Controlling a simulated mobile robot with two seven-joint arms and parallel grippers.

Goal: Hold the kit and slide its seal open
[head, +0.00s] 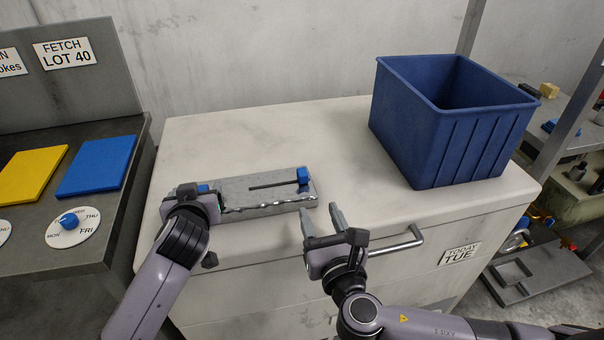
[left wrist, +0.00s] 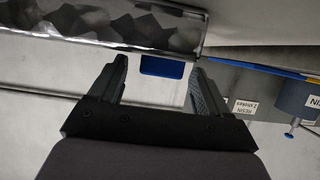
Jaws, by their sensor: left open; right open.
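The kit (head: 240,192) is a long grey block with a shiny crinkled front side, lying on the white cabinet top. A dark slot runs along its top, with a blue slider (head: 303,177) at the right end. My left gripper (head: 204,192) is at the kit's left end and partly hides it. In the left wrist view, that gripper (left wrist: 160,72) is open, with a blue tab (left wrist: 162,66) on the kit's edge showing between its fingertips; contact cannot be told. My right gripper (head: 321,214) is open and empty, in front of and below the slider, apart from the kit.
A blue bin (head: 412,135) stands on the cabinet (head: 345,150) at right. A drawer handle (head: 400,243) is beside my right gripper. At left, a dark bench holds yellow (head: 32,174) and blue (head: 96,166) plates and a day dial (head: 72,227). The cabinet top behind the kit is clear.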

